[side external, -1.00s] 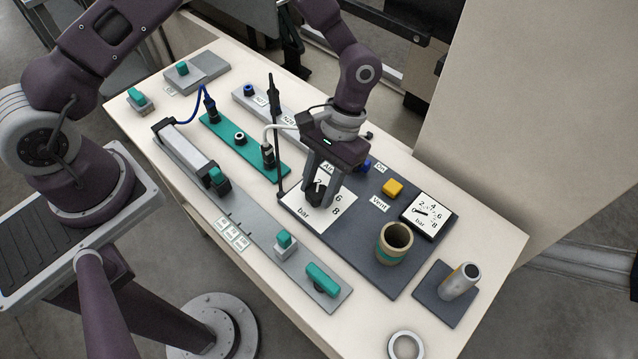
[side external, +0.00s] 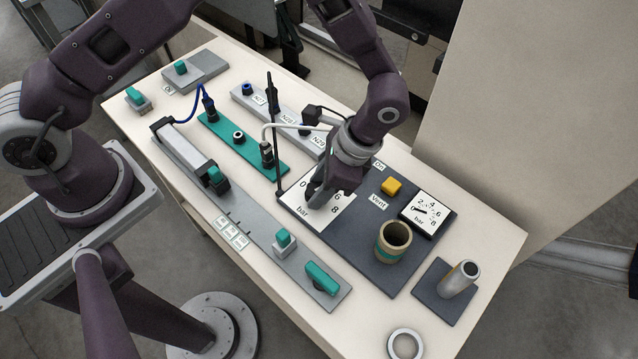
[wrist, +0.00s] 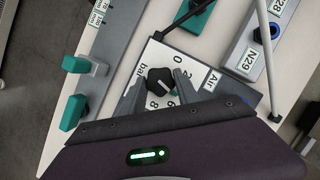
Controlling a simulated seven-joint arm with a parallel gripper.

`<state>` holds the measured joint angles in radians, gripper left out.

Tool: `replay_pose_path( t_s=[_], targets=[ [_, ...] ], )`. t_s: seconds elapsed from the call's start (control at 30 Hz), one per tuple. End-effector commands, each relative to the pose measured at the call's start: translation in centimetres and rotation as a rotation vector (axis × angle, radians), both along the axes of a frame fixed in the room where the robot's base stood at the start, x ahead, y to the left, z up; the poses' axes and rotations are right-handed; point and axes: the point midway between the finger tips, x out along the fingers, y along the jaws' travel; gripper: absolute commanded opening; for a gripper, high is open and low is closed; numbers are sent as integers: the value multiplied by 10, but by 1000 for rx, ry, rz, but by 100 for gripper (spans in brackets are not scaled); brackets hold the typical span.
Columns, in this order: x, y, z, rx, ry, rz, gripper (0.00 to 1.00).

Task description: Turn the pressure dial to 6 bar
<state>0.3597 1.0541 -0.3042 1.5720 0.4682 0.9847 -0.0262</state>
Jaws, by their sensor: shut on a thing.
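In the side view my gripper (side external: 314,193) hides the knob and part of the scale. A pale mark shows on the knob in the wrist view, but I cannot tell exactly which number it points to.
A green strip (side external: 243,146) with fittings and a white hose lies left of my gripper. A metal cylinder (side external: 460,278) stands at the right.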

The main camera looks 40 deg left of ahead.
Motion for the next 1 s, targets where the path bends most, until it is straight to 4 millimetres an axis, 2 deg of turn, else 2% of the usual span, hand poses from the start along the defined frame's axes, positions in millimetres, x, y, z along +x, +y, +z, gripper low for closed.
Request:
replay_pose_path(
  t_s=[0.2, 0.5, 1.0],
  targets=[
    [-1, -1, 0, 0, -1, -176, 0],
    [-2, -1, 0, -1, -2, -345, 0],
    [-2, -1, 0, -1, -2, -423, 0]
  ],
)
